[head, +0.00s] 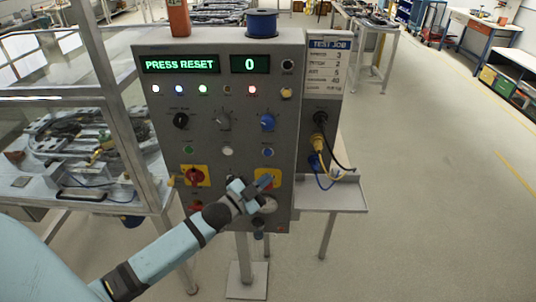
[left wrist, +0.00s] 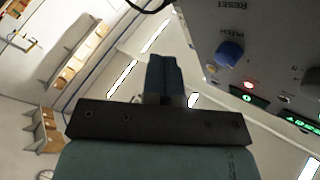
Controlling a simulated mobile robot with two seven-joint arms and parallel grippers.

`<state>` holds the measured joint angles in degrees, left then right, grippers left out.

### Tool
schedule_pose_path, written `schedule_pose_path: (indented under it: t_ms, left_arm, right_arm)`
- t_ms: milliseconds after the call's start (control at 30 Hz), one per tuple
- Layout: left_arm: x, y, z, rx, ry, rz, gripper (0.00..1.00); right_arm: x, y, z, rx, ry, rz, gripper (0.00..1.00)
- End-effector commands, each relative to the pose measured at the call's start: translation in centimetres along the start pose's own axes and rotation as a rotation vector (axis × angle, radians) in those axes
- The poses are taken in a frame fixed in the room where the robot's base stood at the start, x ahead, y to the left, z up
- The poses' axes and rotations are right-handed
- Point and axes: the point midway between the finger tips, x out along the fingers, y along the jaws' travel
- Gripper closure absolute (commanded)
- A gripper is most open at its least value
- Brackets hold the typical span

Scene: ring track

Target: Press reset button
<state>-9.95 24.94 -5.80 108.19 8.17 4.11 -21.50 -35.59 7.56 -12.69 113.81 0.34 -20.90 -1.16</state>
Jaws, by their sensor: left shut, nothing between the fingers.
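A grey control panel (head: 220,100) stands upright, and its green display reads PRESS RESET (head: 180,64). A small blue button (head: 267,152) sits on the right of the panel's lower row, below a blue knob (head: 267,122). That row also has a green button (head: 188,150) and a white button (head: 227,151). My left gripper (head: 252,190) is shut and empty, below the blue button and in front of a yellow plate. In the left wrist view its shut fingers (left wrist: 164,78) are beside the panel, with the blue knob (left wrist: 229,53) and RESET lettering visible. My right gripper is out of view.
A second display (head: 250,64) reads 0. A yellow plate with a red switch (head: 195,176) is at the panel's lower left. Yellow and blue cables (head: 320,150) hang on the right above a small shelf (head: 335,195).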

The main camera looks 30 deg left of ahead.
Motion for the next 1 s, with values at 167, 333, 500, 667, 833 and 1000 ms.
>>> schedule_pose_path:
  t_ms: [167, 333, 500, 667, 833, 1000]
  left_arm:
    - [1.6, -1.0, 1.4, 0.004, 0.000, 0.000, 1.00]
    - [3.3, -2.3, 2.7, 0.005, 0.001, 0.000, 1.00]
    - [4.7, -3.4, 3.5, 0.002, 0.001, 0.000, 1.00]
    - [5.4, -3.9, 4.0, 0.002, 0.000, 0.000, 1.00]
    - [5.6, -4.1, 4.1, 0.000, 0.000, 0.000, 1.00]
    - [5.6, -4.1, 4.1, 0.000, 0.000, 0.000, 1.00]
  right_arm:
    - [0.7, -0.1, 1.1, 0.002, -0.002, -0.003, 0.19]
    - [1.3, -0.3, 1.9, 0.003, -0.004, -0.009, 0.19]
    - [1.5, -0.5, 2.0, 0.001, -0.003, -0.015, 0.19]
    - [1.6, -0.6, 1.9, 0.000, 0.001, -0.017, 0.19]
    - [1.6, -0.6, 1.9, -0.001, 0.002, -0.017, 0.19]
    - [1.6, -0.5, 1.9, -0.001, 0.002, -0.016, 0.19]
